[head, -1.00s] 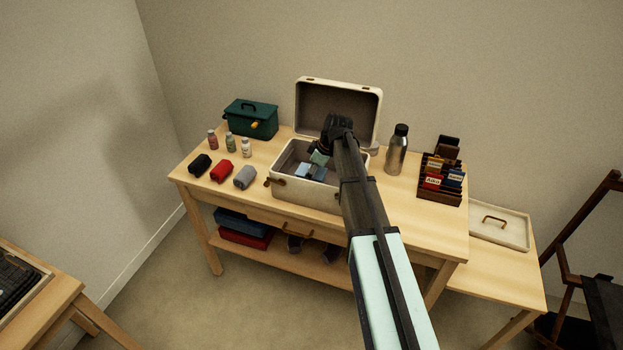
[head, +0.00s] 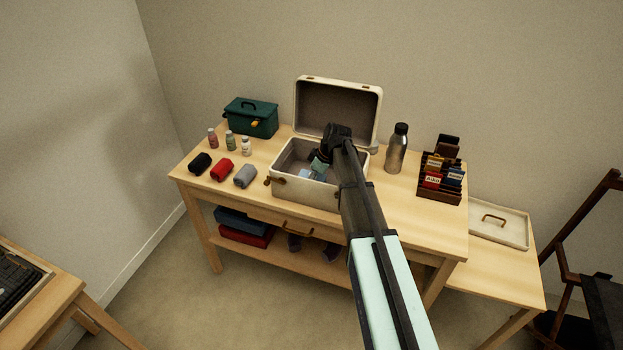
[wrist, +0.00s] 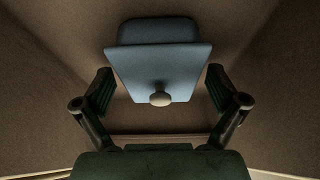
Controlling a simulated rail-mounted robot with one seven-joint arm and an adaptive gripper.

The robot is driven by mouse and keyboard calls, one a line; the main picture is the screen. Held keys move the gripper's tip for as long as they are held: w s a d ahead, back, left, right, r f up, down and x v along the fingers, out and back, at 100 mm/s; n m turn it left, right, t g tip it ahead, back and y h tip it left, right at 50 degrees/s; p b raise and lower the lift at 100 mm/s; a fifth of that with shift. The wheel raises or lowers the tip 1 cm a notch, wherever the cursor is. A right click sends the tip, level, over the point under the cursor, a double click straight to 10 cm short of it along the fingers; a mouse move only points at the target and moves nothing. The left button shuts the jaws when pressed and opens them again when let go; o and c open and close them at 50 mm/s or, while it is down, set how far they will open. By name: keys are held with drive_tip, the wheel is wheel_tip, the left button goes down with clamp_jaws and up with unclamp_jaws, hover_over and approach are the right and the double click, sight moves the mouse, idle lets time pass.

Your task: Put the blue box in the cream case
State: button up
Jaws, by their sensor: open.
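The cream case (head: 305,190) stands open on the wooden table, its lid (head: 338,108) raised at the back. My gripper (head: 321,167) reaches down into the case. In the wrist view my gripper (wrist: 160,92) is open, its two fingers apart on either side. The blue box (wrist: 160,62) lies on the brown inside of the case, with a small pale knob on its near side. It sits just beyond and between the fingertips, with gaps on both sides. In the head view only a pale blue part of the box (head: 305,173) shows; my gripper and arm hide the rest.
A green box (head: 251,118), several small bottles (head: 230,141) and rolled cloths (head: 222,170) stand left of the case. A metal flask (head: 397,150) and a brown card rack (head: 440,178) stand to the right. The raised lid is close behind my gripper.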

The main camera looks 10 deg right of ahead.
drive_tip(key=shift+r, duration=0.25)
drive_tip(key=b+v, duration=0.1)
drive_tip(key=v, duration=1.1)
drive_tip(key=shift+a, duration=0.1)
idle(0.4)
